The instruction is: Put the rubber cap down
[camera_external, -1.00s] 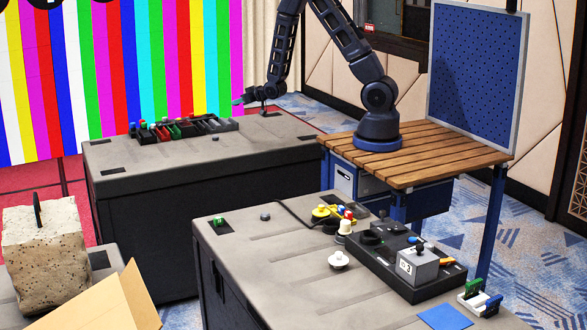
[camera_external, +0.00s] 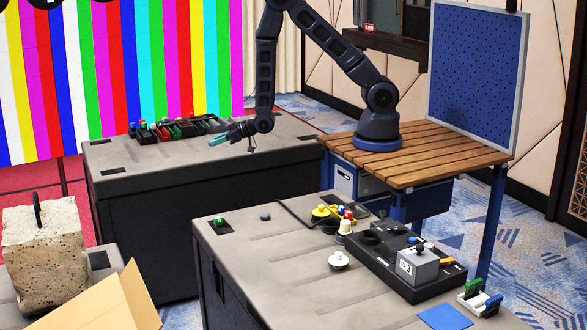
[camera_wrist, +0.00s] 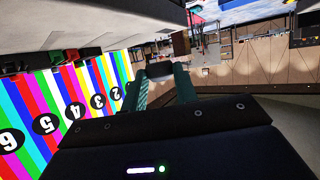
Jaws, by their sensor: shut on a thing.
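My gripper (camera_external: 214,140) hangs in the air near the front edge of the far grey case, fingers pointing left and slightly down. In the wrist view its teal fingers (camera_wrist: 161,82) are shut on a dark, rounded piece, the rubber cap (camera_wrist: 160,69), held at the fingertips. The cap is too small to make out in the external view.
The far grey case (camera_external: 130,165) bears a rack of coloured parts (camera_external: 175,128). The near grey case (camera_external: 270,255) holds a black box (camera_external: 380,278), a white knob (camera_external: 338,260) and a small dark round piece (camera_external: 265,216). Its front left top has free room.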

